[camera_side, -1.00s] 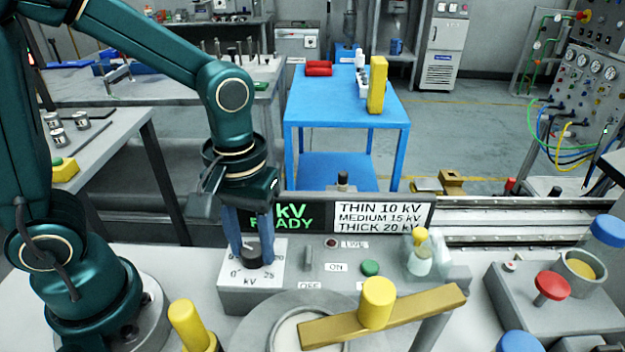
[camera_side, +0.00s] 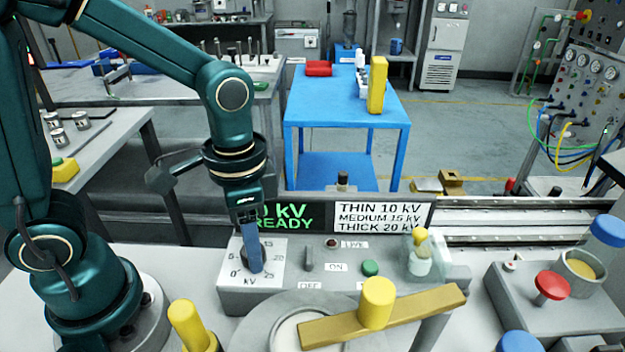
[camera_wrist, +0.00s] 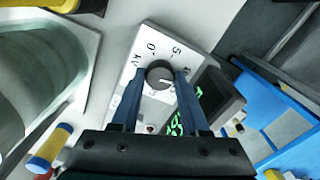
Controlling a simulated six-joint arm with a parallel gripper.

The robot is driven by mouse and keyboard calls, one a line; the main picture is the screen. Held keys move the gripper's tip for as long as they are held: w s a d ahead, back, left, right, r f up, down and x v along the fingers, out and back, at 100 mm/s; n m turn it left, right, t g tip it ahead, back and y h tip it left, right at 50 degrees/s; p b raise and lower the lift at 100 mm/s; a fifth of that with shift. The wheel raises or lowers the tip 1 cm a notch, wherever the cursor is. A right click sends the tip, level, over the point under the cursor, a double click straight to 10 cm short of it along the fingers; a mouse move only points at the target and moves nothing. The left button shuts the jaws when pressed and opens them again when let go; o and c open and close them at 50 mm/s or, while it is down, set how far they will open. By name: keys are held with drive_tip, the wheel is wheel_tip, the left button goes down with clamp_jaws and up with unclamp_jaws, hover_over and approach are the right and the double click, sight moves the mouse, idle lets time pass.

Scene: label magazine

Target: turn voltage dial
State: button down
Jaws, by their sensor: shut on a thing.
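The voltage dial is a dark round knob on a white plate (camera_side: 278,262) marked with numbers and "kV", at the left of the grey control box (camera_side: 232,299). In the wrist view the dial (camera_wrist: 160,74) shows between two blue fingers, with a pale pointer line on its face. My gripper (camera_side: 254,268) points down and is shut on the dial; it also shows in the wrist view (camera_wrist: 158,80). In the side view the fingers hide most of the knob. The display (camera_side: 287,217) behind shows green "kV" and "READY", its left part hidden by my gripper.
A sign (camera_side: 375,216) reads THIN 10 kV, MEDIUM 15 kV, THICK 20 kV. Right of the dial are a toggle switch (camera_side: 308,259) and a green button (camera_side: 370,268). A yellow-knobbed brass bar (camera_side: 430,303) lies in front.

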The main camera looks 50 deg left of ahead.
drive_tip(key=m, duration=0.4)
drive_tip(key=shift+m, duration=0.3)
drive_tip(key=m, duration=0.4)
drive_tip(key=shift+m, duration=0.3)
drive_tip(key=m, duration=0.4)
drive_tip(key=shift+m, duration=2.4)
drive_tip(key=shift+c, duration=2.1)
unclamp_jaws()
drive_tip(key=shift+r, duration=2.6)
